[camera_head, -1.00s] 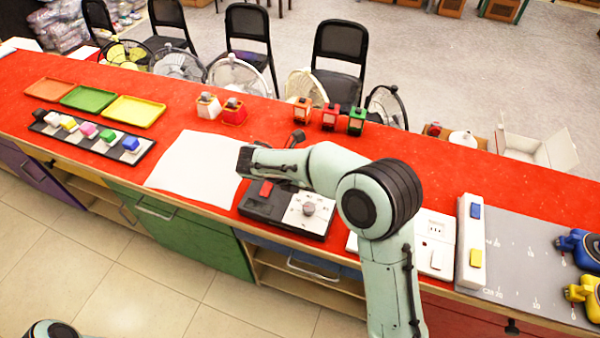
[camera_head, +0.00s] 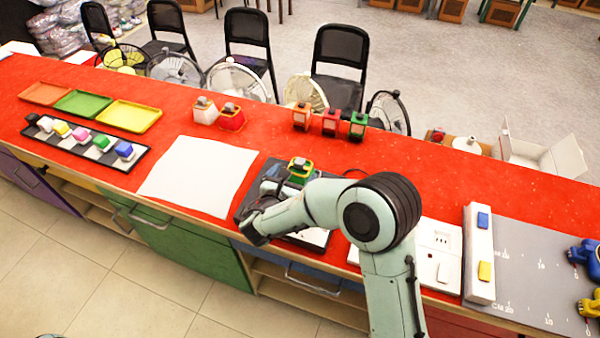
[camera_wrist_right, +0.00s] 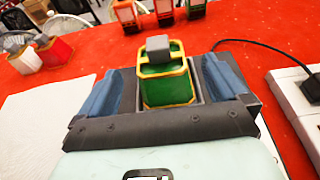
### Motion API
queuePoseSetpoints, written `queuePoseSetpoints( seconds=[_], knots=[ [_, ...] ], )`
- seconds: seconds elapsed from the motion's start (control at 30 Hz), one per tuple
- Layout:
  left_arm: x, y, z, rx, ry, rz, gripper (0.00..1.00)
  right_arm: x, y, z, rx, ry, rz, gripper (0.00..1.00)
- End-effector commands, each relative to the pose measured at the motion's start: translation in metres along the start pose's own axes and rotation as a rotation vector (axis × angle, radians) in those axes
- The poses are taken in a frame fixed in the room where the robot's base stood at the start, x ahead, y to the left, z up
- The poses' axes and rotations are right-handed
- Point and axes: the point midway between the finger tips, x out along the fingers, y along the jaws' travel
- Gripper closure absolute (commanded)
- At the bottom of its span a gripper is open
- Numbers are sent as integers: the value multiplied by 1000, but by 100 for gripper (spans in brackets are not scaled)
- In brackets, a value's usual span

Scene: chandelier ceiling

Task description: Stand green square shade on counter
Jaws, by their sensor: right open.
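The green square shade (camera_head: 300,174) has yellow edges and a grey knob on top. It stands upright at the dark box (camera_head: 247,203) on the red counter (camera_head: 375,195). In the right wrist view the shade (camera_wrist_right: 165,85) is between the two spread blue-grey fingers of my right gripper (camera_wrist_right: 163,98). Gaps show on both sides, so the fingers are open and do not grip it. My right gripper (camera_head: 262,212) also shows in the head view, partly hidden by my forearm. The shade's foot is hidden. My left gripper is not in view.
A bare white sheet (camera_head: 198,175) lies left of the box. A white and a red shade (camera_head: 232,117) stand behind it. Orange, red and green lanterns (camera_head: 357,126) stand near the far edge. White socket panels (camera_head: 440,255) are to the right.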

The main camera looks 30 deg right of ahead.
Motion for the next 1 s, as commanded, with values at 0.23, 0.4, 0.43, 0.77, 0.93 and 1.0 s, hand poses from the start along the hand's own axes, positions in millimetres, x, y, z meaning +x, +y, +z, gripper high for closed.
queuePoseSetpoints(
  seconds=[0.23, 0.4, 0.43, 0.77, 0.93, 1.0],
  knots=[
    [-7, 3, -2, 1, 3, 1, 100, 23, -1, 3, -1, 0, -4, 0],
    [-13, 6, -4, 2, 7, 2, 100, 48, -1, 4, -1, 0, -3, 0],
    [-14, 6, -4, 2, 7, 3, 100, 51, -1, 4, 0, 0, -3, 0],
    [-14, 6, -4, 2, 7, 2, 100, 57, 0, 3, -1, 0, 1, 6],
    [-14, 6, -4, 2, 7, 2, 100, 57, -1, 3, -1, 0, 0, 59],
    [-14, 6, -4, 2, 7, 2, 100, 57, 0, 3, 0, -1, 0, 64]
  ],
)
